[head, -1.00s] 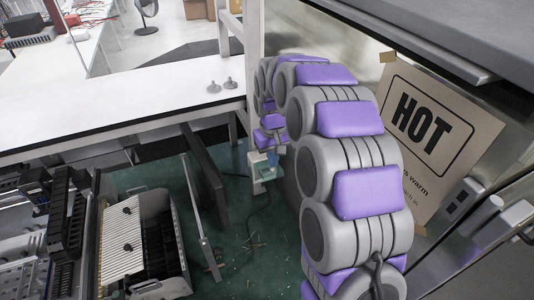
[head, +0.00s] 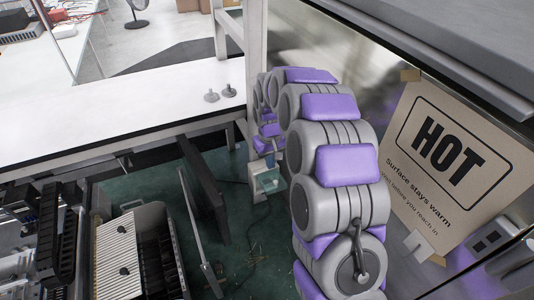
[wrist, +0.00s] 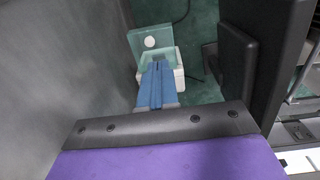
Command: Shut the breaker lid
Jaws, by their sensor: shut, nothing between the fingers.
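The breaker box is a small white case (wrist: 178,77) at the top middle of the wrist view, low above the green floor. Its translucent green lid (wrist: 150,40) stands open, raised at the far side of the box, with a pale round spot on it. In the head view the lid (head: 268,183) shows small beyond my arm. My gripper (wrist: 158,66) has its blue fingers shut together and empty. Its tips overlap the box opening in the wrist view, just below the lid; I cannot tell whether they touch. My gripper (head: 270,158) is small in the head view.
A dark upright panel (head: 203,185) stands left of the box, and its dark slab (wrist: 237,60) is close right of the fingers. A metal wall with a HOT sign (head: 448,150) is right of my arm. A white bench (head: 120,110) lies beyond. A cable lies on the floor.

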